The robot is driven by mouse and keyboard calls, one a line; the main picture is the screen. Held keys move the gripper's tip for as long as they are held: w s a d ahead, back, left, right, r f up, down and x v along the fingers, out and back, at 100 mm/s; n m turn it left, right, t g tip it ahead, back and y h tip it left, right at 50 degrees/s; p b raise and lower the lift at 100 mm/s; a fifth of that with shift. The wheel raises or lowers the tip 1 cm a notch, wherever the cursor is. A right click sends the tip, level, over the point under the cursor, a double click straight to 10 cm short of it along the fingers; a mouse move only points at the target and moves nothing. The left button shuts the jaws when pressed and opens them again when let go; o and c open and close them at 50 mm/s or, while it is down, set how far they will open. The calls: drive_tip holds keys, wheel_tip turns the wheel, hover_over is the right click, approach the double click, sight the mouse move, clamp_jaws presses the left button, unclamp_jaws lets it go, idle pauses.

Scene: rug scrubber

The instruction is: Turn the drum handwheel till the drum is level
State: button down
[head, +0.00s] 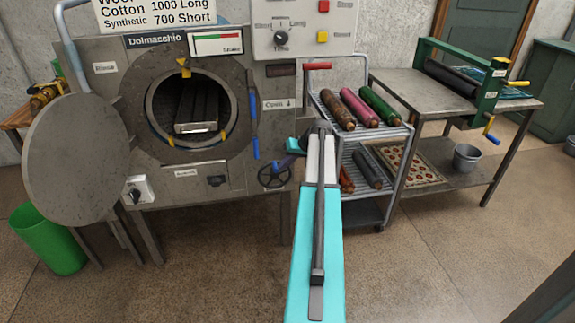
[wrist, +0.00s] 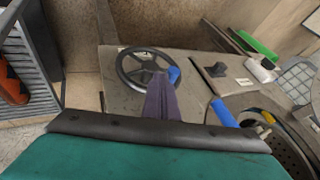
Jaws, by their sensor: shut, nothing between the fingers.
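The drum handwheel (head: 274,176) is a dark spoked wheel low on the grey machine's front. It also shows in the wrist view (wrist: 124,70), with a blue knob (wrist: 174,75) on its right rim. My gripper (wrist: 160,76) is shut and empty. Its dark purple fingers point at the wheel and overlap its lower right part in the wrist view; I cannot tell whether they touch it. In the head view my arm covers most of the gripper, just right of the wheel. The drum (head: 187,98) shows dark slats inside the round opening; its tilt is hard to tell.
The round machine door (head: 75,160) hangs open at the left. A trolley (head: 389,136) with rolled rugs stands close to the right of my arm. A metal table (head: 420,92) with a roller device is farther right. A green bin (head: 48,238) stands at the left; the front floor is clear.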

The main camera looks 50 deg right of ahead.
drive_tip(key=shift+w+a, duration=0.3)
drive_tip(key=shift+a, duration=0.05)
drive_tip(key=shift+d+r, duration=0.1)
drive_tip(key=p+v, duration=0.1)
drive_tip(key=v, duration=1.1)
drive_tip(key=shift+w+d+r, duration=0.2)
drive_tip(key=shift+r, duration=0.15)
